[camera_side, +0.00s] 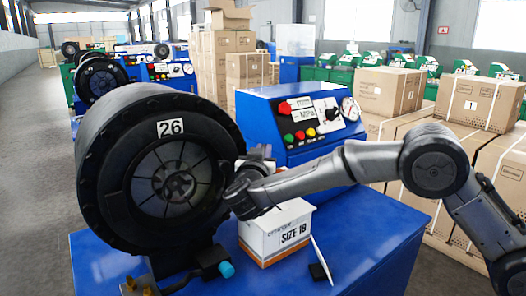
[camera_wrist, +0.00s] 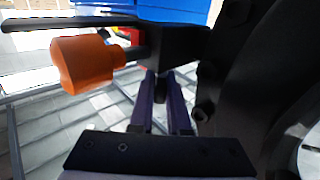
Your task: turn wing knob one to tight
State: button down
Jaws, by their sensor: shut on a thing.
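My gripper (camera_side: 243,190) is at the right edge of the large black crimper head (camera_side: 112,122), which bears the number 26. In the wrist view my gripper (camera_wrist: 161,78) has its two purple-grey fingers close together, shut on a narrow dark part at a black block (camera_wrist: 172,45). This part looks like a wing knob, but its shape and how far it is turned are mostly hidden. An orange knob (camera_wrist: 84,64) on a dark shaft sticks out to the left of the block, apart from the fingers. In the side view my arm hides the grasp.
A white box marked SIZE 19 (camera_side: 275,237) stands on the blue bench (camera_side: 382,255) just below my gripper. A blue control box (camera_side: 268,118) with buttons and a gauge stands behind. A cyan knob (camera_side: 226,269) sits low at the front. Cardboard boxes (camera_side: 388,92) stand at the right.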

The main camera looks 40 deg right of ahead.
dwell(0.4)
jog(key=c, duration=0.9)
grip_release()
jog(key=v, duration=1.3)
jog(key=shift+s+a+r, duration=0.1)
jog(key=shift+s+a, duration=0.15)
jog(key=shift+a, duration=0.05)
